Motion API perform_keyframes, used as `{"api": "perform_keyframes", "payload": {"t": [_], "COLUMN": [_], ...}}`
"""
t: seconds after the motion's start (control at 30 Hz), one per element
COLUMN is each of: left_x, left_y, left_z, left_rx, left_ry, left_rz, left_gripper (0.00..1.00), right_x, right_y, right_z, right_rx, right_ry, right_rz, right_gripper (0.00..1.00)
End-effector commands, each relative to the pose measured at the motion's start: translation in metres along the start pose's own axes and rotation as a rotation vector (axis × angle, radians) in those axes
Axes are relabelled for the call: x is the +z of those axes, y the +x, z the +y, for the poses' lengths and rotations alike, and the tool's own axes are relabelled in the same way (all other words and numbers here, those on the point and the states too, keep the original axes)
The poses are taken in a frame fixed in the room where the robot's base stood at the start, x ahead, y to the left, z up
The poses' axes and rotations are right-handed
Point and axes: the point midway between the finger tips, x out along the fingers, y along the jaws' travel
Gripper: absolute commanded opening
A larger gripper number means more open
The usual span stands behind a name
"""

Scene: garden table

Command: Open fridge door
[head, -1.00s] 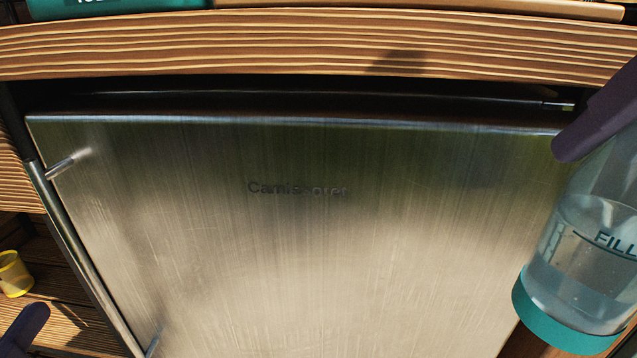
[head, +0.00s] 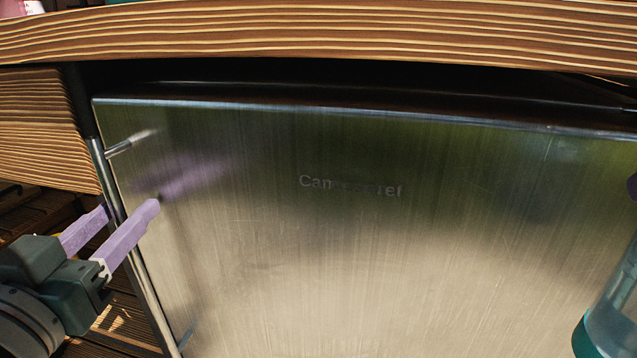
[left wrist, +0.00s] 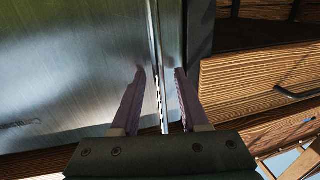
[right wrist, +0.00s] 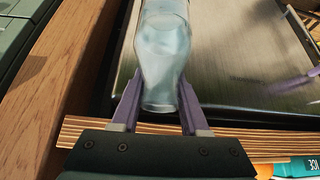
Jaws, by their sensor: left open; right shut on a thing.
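The steel fridge door (head: 380,250) fills the middle of the head view and looks closed. Its long bar handle (head: 148,275) runs down the door's left edge. My left gripper (head: 130,212) is open, with one purple finger on each side of the handle; in the left wrist view the handle bar (left wrist: 157,85) lies between the two fingers (left wrist: 160,75). Whether the fingers touch it I cannot tell. My right gripper (right wrist: 158,100) is shut on a clear bottle (right wrist: 162,55), which also shows at the right edge of the head view (head: 612,305).
A wooden counter edge (head: 320,32) overhangs the door top. Wooden drawers (head: 45,130) stand left of the fridge; a drawer with a dark handle (left wrist: 300,90) shows in the left wrist view. Deck boards lie below at the left.

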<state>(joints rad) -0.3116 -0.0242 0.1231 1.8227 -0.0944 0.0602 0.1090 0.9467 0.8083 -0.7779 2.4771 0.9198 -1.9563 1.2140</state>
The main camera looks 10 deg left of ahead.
Motion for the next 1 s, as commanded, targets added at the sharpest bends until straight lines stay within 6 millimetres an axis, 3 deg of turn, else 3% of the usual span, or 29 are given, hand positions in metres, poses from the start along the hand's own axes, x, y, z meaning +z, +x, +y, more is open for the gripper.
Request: {"api": "perform_keyframes", "payload": {"t": [0.07,0.43,1.0], "left_x": [-0.0001,-0.0001,0.0000], "left_y": [-0.0002,-0.0004,-0.0005], "left_z": [0.0000,0.0000,-0.0001], "left_rx": [0.000,0.000,0.000], "left_ry": [0.000,0.000,0.000], "left_rz": [0.000,0.000,0.000], "left_gripper": [0.41,0.00,0.00], "right_x": [-0.0008,-0.0008,-0.0008], "right_y": [-0.0005,-0.0005,-0.0005], "right_z": [-0.0001,0.0000,-0.0001], "right_rx": [-0.001,-0.001,-0.001], "right_ry": [0.001,0.001,0.001], "right_rz": [0.003,0.003,0.003], "right_gripper": [0.00,0.00,0.00]}}
